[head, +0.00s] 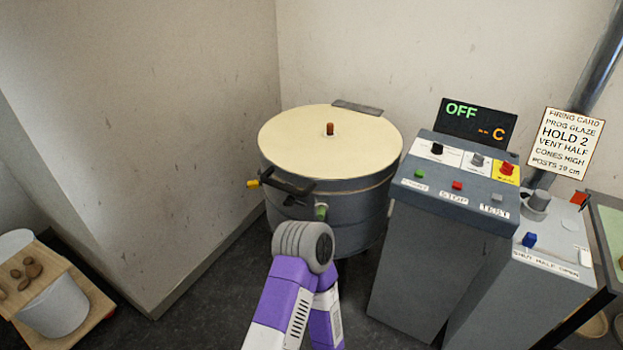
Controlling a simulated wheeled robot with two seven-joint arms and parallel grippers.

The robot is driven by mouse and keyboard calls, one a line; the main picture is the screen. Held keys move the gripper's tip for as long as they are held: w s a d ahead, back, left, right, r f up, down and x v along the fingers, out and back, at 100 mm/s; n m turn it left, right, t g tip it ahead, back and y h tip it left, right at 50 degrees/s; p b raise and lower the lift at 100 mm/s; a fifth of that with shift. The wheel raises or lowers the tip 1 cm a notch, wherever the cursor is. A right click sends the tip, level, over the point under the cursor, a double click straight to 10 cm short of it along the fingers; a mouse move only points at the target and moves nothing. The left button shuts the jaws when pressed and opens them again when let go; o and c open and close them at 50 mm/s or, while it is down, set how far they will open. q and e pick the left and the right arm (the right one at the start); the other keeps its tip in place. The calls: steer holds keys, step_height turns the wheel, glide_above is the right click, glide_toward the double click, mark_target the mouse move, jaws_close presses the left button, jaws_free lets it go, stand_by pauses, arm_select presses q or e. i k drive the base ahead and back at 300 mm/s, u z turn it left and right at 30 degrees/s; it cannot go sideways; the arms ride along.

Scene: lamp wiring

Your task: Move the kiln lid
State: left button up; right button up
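The kiln (345,212) is a round grey drum standing in the corner of the room. Its wide cream lid (300,150) lies flat on top and looks closed. A small reddish-brown knob (330,129) stands near the lid's middle. A dark handle (287,182) sticks out at the front left of the rim, with a yellow-tipped piece (253,184) beside it. A grey plate (358,108) sits at the lid's back edge. One of my arms, purple and white, rises folded in front of the kiln; I cannot tell which. Neither gripper shows.
A grey control console (430,270) stands close right of the kiln, its display (476,122) reading OFF. A firing card (571,142) is behind a second grey box (535,260). Walls close in behind and left. A white bucket (57,308) stands at far left.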

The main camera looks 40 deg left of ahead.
mark_target(364, 149)
steer(key=u, duration=0.4)
steer(key=i, duration=0.65)
steer(key=u, duration=0.55)
